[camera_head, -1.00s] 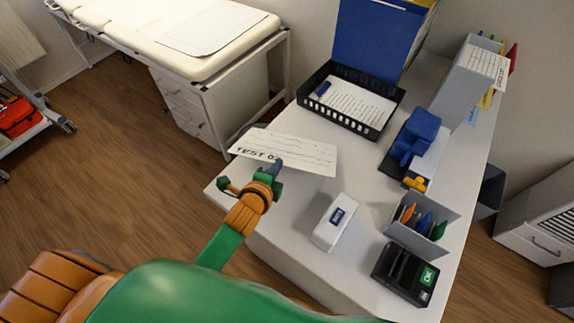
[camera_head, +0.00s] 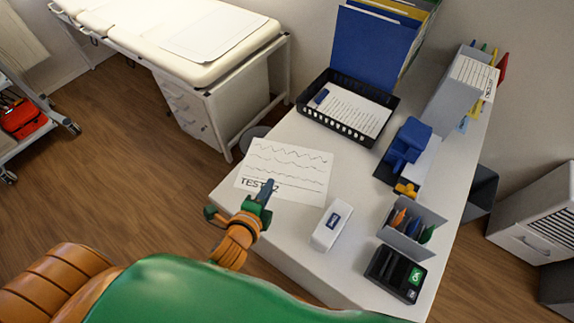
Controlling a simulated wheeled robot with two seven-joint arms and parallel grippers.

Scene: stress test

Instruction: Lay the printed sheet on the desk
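The printed sheet (camera_head: 292,172) is white with wavy traces and the dark text "TEST", partly covered by a finger. It is at the left edge of the white desk (camera_head: 287,222), its far left corner reaching past that edge. It looks nearly flat; whether it touches the desk everywhere, I cannot tell. My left gripper (camera_head: 264,192) is at the sheet's near edge, with a blue fingertip over the paper. It appears shut on the sheet; the finger below is hidden. My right gripper is not in view.
A white box (camera_head: 332,226) stands just right of the sheet. A black tray with papers (camera_head: 342,128) is behind it. A blue device (camera_head: 408,145), a pen holder (camera_head: 404,243) and a card terminal (camera_head: 395,273) line the right side. An examination couch (camera_head: 235,62) is beyond the desk.

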